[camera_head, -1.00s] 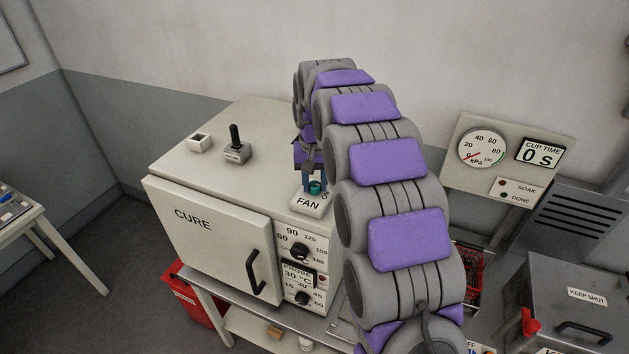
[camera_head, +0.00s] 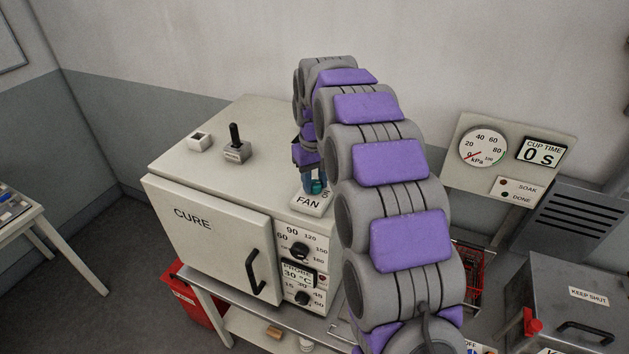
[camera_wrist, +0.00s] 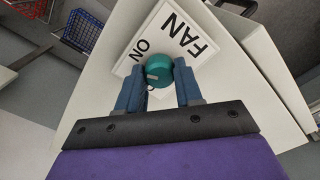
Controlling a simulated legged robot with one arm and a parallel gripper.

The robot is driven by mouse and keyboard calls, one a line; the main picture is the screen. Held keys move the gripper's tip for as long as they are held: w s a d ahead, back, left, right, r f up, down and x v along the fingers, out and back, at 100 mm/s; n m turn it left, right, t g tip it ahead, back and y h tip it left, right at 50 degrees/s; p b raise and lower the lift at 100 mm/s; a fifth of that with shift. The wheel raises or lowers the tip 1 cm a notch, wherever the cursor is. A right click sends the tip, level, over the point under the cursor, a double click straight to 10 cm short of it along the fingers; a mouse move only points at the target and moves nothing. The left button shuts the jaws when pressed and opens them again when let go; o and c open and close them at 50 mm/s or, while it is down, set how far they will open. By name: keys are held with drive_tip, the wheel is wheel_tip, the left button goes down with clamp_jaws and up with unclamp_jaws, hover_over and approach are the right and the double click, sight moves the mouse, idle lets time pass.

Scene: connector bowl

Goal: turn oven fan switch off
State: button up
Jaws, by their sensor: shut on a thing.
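The fan switch is a teal knob (camera_wrist: 159,71) on a white plate marked FAN (camera_head: 309,203), on top of the cream oven (camera_head: 212,228) near its front right corner. In the wrist view the plate also shows the word ON. My gripper (camera_wrist: 160,88) points down at the knob, with one blue finger on each side of it. The fingers are shut on the knob, which also shows in the head view (camera_head: 318,186). Part of the plate's lettering is hidden behind the knob and fingers.
A black lever switch (camera_head: 236,145) and a small white block (camera_head: 199,141) stand on the oven top to the left. A gauge panel (camera_head: 510,160) is at the right. A metal box marked KEEP SHUT (camera_head: 575,310) is at the lower right.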

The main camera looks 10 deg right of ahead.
sight(314, 182)
drive_tip(key=n, duration=1.3)
drive_tip(key=shift+p, duration=0.3)
idle(0.3)
drive_tip(key=o, duration=1)
drive_tip(key=shift+w, duration=0.1)
drive_tip(key=shift+o, duration=0.2)
drive_tip(key=shift+r, duration=0.15)
wheel_tip(314, 182, up, 17)
drive_tip(key=p, duration=0.5)
